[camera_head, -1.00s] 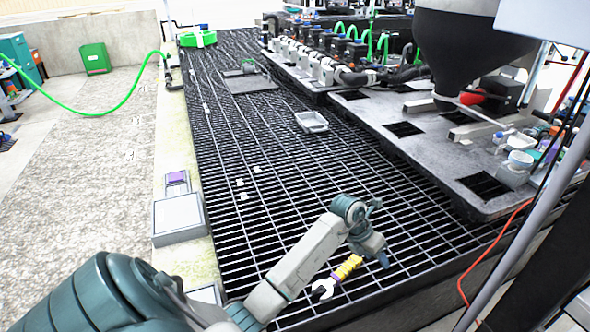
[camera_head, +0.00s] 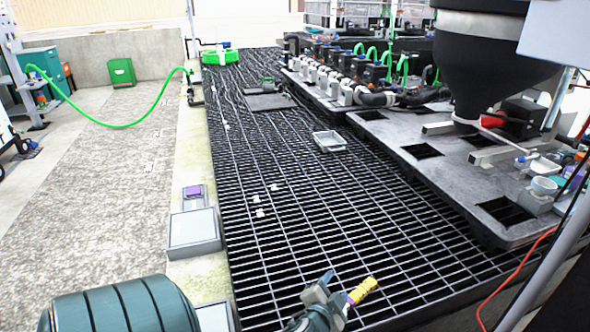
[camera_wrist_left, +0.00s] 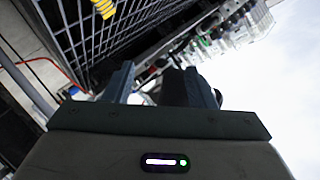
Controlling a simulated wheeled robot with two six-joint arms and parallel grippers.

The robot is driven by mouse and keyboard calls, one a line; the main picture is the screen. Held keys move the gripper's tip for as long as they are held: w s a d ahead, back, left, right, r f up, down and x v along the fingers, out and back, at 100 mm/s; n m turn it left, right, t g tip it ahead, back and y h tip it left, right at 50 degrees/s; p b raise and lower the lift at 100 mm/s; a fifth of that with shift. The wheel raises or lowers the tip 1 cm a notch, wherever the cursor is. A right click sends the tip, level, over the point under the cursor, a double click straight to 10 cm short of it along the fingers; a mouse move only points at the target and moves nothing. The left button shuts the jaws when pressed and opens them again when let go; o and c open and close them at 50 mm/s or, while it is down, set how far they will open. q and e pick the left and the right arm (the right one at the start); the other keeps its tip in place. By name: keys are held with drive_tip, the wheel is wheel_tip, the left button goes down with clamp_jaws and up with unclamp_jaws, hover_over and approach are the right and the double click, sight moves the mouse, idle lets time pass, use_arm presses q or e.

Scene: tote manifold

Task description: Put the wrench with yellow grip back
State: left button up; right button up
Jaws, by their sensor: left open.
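The wrench with the yellow grip (camera_head: 362,290) appears to lie on the black grating (camera_head: 265,235), low in the head view. Its grip end shows; its metal jaw end is hidden behind my left gripper. Part of the yellow grip also shows at the top left edge of the left wrist view (camera_wrist_left: 103,7). My left gripper (camera_head: 331,297) is just left of the grip in the head view. In the left wrist view its two fingers (camera_wrist_left: 160,78) are apart with nothing between them. My right gripper is not in view.
A grey tray (camera_head: 329,141) lies on the grating. A grey machine deck (camera_head: 455,180) with a black hopper (camera_head: 490,50) stands at the right, holding small containers. A grey box (camera_head: 194,228) is on the left ledge. The grating's middle is mostly clear.

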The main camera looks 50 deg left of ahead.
use_arm(q)
drive_tip(key=s+d+f+n+g+h, duration=0.1)
drive_tip(key=s+d+f+g+h, duration=0.1)
drive_tip(key=s+f+g, duration=0.3)
drive_tip(key=s+d+f+n+g+h, duration=0.2)
drive_tip(key=s+d+f+g, duration=0.3)
drive_tip(key=s, duration=0.8)
drive_tip(key=shift+s+d+f+h, duration=0.15)
drive_tip(key=shift+s+f+h, duration=0.25)
drive_tip(key=shift+h, duration=0.1)
